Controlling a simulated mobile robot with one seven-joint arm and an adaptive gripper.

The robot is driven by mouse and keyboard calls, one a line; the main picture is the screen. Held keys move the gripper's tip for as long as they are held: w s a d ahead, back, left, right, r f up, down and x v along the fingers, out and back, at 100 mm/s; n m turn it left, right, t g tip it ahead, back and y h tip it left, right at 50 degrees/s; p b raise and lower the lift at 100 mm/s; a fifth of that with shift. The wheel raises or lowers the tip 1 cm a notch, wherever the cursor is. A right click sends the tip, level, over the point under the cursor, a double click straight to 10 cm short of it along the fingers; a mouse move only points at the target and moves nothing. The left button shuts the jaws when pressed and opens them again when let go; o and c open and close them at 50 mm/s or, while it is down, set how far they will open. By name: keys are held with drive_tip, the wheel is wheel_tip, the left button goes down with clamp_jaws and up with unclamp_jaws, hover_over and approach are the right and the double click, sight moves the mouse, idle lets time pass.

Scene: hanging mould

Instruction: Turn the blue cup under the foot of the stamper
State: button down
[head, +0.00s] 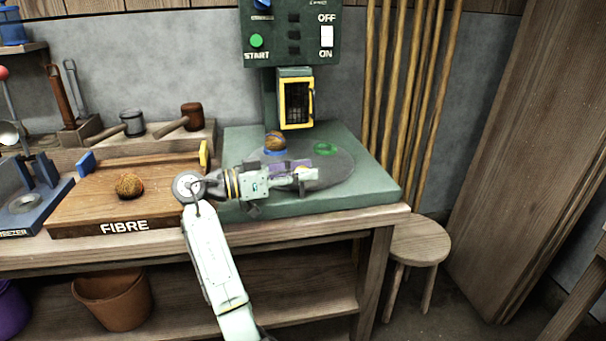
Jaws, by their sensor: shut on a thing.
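The stamper (290,40) is a green machine with a yellow-framed cage (296,103) hanging below its panel. A dark round turntable (338,170) lies on its green base. The blue cup (275,153) is at the turntable's back left, with a brown fibre ball in it. It stands left of the cage; the foot itself cannot be made out. A green ring-shaped cup (325,149) is at the back right. My gripper (303,176) reaches over the turntable's front from the left. It is shut on a purple piece (280,168), largely hidden by the gripper.
A wooden board (75,212) marked FIBRE holds another brown ball (129,185) at the left. Mallets (180,121) lie on a shelf behind it. A stool (418,240) and upright poles stand at the right. The base's right front corner is clear.

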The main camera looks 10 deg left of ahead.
drive_tip(key=shift+a+g, duration=0.3)
drive_tip(key=shift+a, duration=0.05)
idle(0.3)
drive_tip(key=c, duration=1.2)
unclamp_jaws()
drive_tip(key=shift+a, duration=0.1)
drive_tip(key=v, duration=1.2)
drive_tip(key=shift+f, duration=0.15)
drive_tip(key=shift+c, duration=0.2)
